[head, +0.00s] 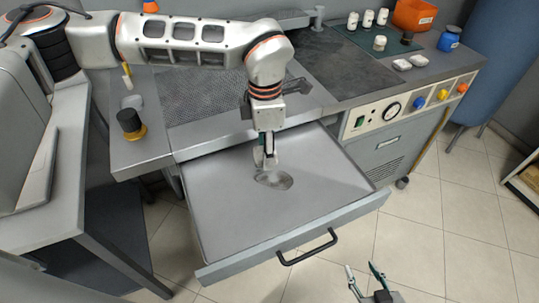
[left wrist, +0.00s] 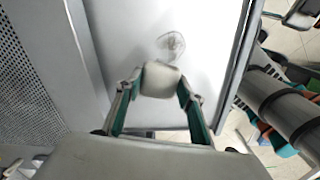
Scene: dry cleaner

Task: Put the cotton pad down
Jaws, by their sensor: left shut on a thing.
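My left gripper (head: 266,163) reaches in from the left and points down over the open drawer (head: 325,182). In the left wrist view its two green-padded fingers (left wrist: 155,92) are shut on a whitish cotton pad (left wrist: 161,78), which sits between the tips. In the head view the pad is mostly hidden by the fingers. A greyish, see-through oval patch (head: 275,180) lies on the drawer floor just below the fingertips; it also shows beyond the pad in the left wrist view (left wrist: 171,45). I cannot tell whether the pad touches the drawer floor. My right gripper (head: 362,272) is open and empty in front of the drawer.
The drawer front with its black handle (head: 308,247) sticks out over the tiled floor. The worktop above holds several white jars (head: 368,18), an orange bin (head: 414,14) and a blue bottle (head: 449,38). A black-and-amber item (head: 131,122) stands at left. The drawer floor around the patch is clear.

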